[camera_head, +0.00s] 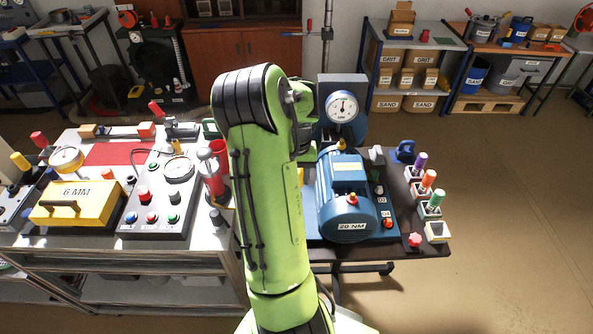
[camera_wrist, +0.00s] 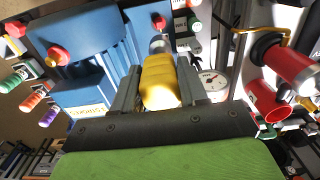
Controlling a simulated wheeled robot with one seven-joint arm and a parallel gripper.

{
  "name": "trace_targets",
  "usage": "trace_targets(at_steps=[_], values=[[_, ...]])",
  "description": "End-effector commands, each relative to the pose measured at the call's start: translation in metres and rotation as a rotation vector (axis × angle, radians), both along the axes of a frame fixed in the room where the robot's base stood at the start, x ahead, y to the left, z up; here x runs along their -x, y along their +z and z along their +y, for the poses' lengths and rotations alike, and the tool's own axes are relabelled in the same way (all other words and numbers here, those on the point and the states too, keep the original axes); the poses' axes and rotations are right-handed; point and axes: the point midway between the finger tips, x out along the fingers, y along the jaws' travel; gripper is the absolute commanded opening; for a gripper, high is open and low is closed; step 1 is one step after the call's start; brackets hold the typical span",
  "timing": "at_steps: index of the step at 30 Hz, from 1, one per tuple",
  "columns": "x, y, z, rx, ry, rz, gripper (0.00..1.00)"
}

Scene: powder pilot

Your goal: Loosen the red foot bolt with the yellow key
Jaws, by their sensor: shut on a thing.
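In the wrist view my gripper (camera_wrist: 160,72) is shut on the yellow key (camera_wrist: 160,84), with a finger on each side of its handle. The key's grey shaft (camera_wrist: 158,45) points toward a red bolt (camera_wrist: 158,22) beside the blue motor. I cannot tell whether shaft and bolt touch. Another red knob (camera_wrist: 57,55) shows on the blue body. In the head view the blue motor (camera_head: 340,222) stands right of my arm, with a red cap (camera_head: 351,198) on it and a red bolt (camera_head: 388,223) at its right foot. My arm hides the gripper and key there.
Purple (camera_head: 420,160), orange (camera_head: 428,180) and green (camera_head: 436,197) keys stand in holders at the right edge. A pale holder (camera_head: 437,230) and a red star knob (camera_head: 415,240) are nearby. A gauge (camera_head: 342,107) stands behind the motor. A red cylinder (camera_wrist: 290,65) is right in the wrist view.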

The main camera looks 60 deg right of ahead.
Motion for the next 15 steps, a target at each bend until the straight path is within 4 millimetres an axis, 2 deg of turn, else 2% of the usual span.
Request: trace_targets(at_steps=[1,9,12,15], values=[[0.000,-0.014,0.000,0.000,0.000,0.001,0.01],[0.001,-0.074,0.000,-0.001,-0.001,0.003,0.01],[0.001,-0.087,0.000,0.001,-0.001,0.002,0.01],[0.000,-0.090,0.000,0.001,-0.001,0.000,0.01]])
